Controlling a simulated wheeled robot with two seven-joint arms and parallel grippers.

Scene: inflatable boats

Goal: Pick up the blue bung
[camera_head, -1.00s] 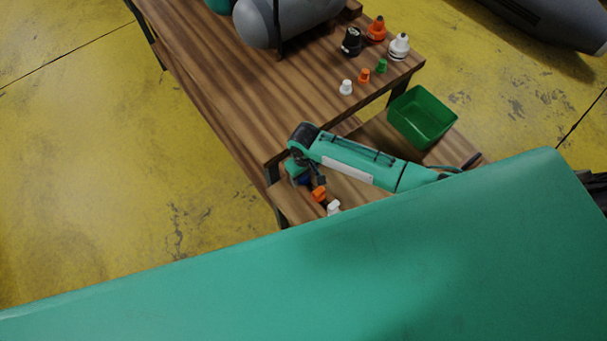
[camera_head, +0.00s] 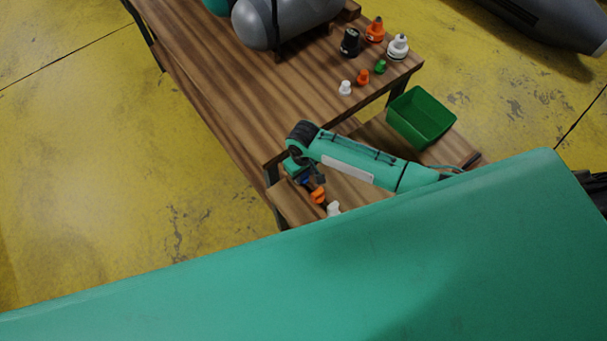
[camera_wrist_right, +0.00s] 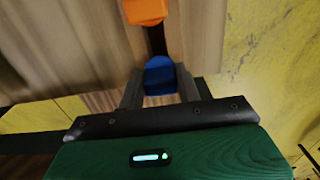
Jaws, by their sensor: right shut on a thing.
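The blue bung (camera_wrist_right: 160,76) sits between the two fingers of my right gripper (camera_wrist_right: 160,90) in the right wrist view, and the gripper is shut on it. In the head view my right gripper (camera_head: 312,181) points down at the low wooden shelf, with a little of the blue bung (camera_head: 305,180) showing beside it. I cannot tell whether the bung still touches the shelf. An orange bung (camera_head: 318,196) stands just in front of it and also shows at the top of the wrist view (camera_wrist_right: 146,11). My left gripper is not in view.
A white bung (camera_head: 333,209) is near the orange one on the low shelf (camera_head: 350,190). A green bin (camera_head: 421,117) stands to the right. The wooden table (camera_head: 215,70) above holds a grey boat tube (camera_head: 285,22) and several caps and bungs.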

